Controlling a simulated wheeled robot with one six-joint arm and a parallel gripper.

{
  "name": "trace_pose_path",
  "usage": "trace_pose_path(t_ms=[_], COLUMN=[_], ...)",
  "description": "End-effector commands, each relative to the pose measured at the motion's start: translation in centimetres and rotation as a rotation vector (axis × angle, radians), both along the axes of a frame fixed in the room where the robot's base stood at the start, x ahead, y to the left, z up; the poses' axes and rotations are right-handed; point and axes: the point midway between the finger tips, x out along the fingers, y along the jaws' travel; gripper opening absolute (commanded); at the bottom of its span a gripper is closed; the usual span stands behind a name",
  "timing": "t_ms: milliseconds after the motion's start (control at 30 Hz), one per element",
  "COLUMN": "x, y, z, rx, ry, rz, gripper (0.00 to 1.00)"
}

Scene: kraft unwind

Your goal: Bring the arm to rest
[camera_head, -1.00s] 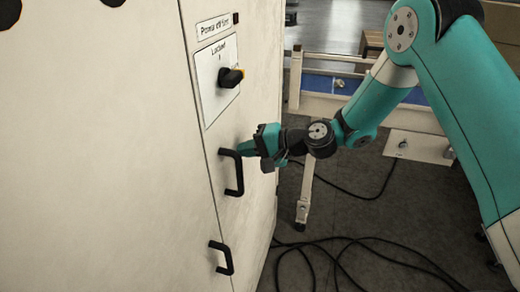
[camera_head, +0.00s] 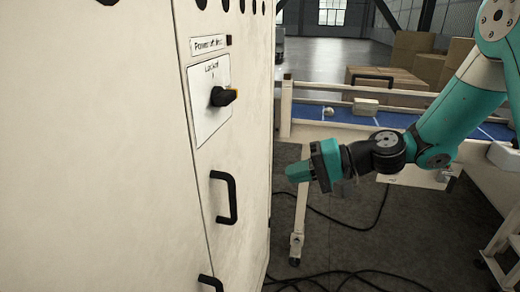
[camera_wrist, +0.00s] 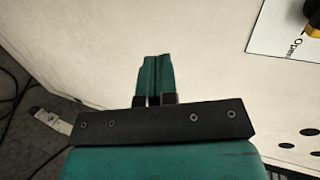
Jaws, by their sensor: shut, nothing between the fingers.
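My gripper (camera_head: 298,172) is shut and empty. In the head view it points left toward the cream cabinet (camera_head: 110,160), with a visible gap between its fingertips and the cabinet's right edge. It is to the right of the upper black handle (camera_head: 226,198). In the wrist view the teal fingers (camera_wrist: 154,78) are closed together in front of the pale cabinet face. My teal arm reaches in from the right side of the head view.
The cabinet carries a rotary switch (camera_head: 222,97) on a white plate and a lower handle (camera_head: 210,283). A conveyor with a blue belt (camera_head: 345,117) stands behind my arm. Black cables (camera_head: 340,278) lie on the dark floor. Cardboard boxes (camera_head: 410,55) stand at the back.

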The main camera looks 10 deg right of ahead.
Motion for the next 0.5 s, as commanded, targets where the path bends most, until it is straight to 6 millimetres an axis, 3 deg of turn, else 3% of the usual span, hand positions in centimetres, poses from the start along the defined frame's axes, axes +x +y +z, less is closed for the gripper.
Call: trace_pose_path(t_ms=[100, 233, 400, 500], x=[-3.8, -9.7, -17.0, -20.0], y=[2.5, 4.1, 3.2, 2.0], z=[1.7, 3.0, 4.2, 4.5], rx=[-0.156, -0.387, -0.653, -0.766], ry=[-0.068, -0.152, -0.243, -0.275], rz=[0.152, 0.353, 0.557, 0.631], gripper=[0.00, 0.00, 0.00, 0.00])
